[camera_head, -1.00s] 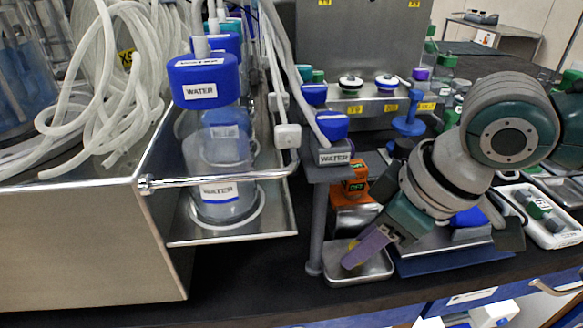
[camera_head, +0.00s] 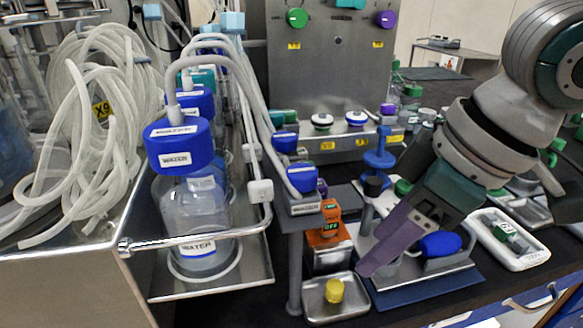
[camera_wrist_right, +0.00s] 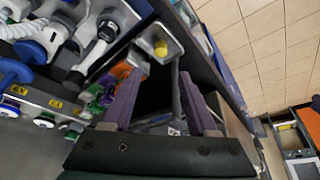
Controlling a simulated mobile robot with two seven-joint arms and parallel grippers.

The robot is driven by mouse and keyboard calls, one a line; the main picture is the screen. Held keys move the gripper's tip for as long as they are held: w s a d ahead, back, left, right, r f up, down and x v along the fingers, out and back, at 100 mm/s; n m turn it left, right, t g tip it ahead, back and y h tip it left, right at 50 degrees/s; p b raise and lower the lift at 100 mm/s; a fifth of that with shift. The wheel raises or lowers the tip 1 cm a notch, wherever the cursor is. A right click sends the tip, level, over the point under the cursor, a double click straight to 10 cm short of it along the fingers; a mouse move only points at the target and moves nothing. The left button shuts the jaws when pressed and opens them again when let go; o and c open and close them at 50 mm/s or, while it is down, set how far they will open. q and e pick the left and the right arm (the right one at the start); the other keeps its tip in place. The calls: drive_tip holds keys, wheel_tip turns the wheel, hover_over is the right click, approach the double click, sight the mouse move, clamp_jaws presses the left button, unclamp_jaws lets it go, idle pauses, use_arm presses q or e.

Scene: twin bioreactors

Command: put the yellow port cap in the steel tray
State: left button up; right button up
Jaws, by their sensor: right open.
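The yellow port cap (camera_head: 334,290) sits in the small steel tray (camera_head: 350,312) near the bench's front edge. It also shows in the right wrist view as a yellow cap (camera_wrist_right: 160,48) inside the tray (camera_wrist_right: 147,33). My right gripper (camera_head: 366,270), with purple fingers, is up and to the right of the cap, apart from it. In the right wrist view its fingers (camera_wrist_right: 160,88) are spread with nothing between them. My left gripper is not in view.
An orange-topped device (camera_head: 328,222) stands just behind the tray. A grey post (camera_head: 294,275) rises at its left. Blue-capped water bottles (camera_head: 190,215) stand left behind a metal rail. A blue mat (camera_head: 425,287) with equipment and a white tray (camera_head: 508,240) lie to the right.

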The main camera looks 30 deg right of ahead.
drive_tip(key=s+a+f+t+y, duration=0.1)
drive_tip(key=s+a+f, duration=0.1)
drive_tip(key=s+a, duration=0.45)
drive_tip(key=s+d+f+m+g+h, duration=0.1)
drive_tip(key=s+d+f+m+h, duration=0.1)
drive_tip(key=s, duration=0.4)
drive_tip(key=shift+s+d+m+h, duration=0.2)
drive_tip(key=shift+d+m+h, duration=0.4)
drive_tip(key=shift+m, duration=0.6)
drive_tip(key=shift+f, duration=0.1)
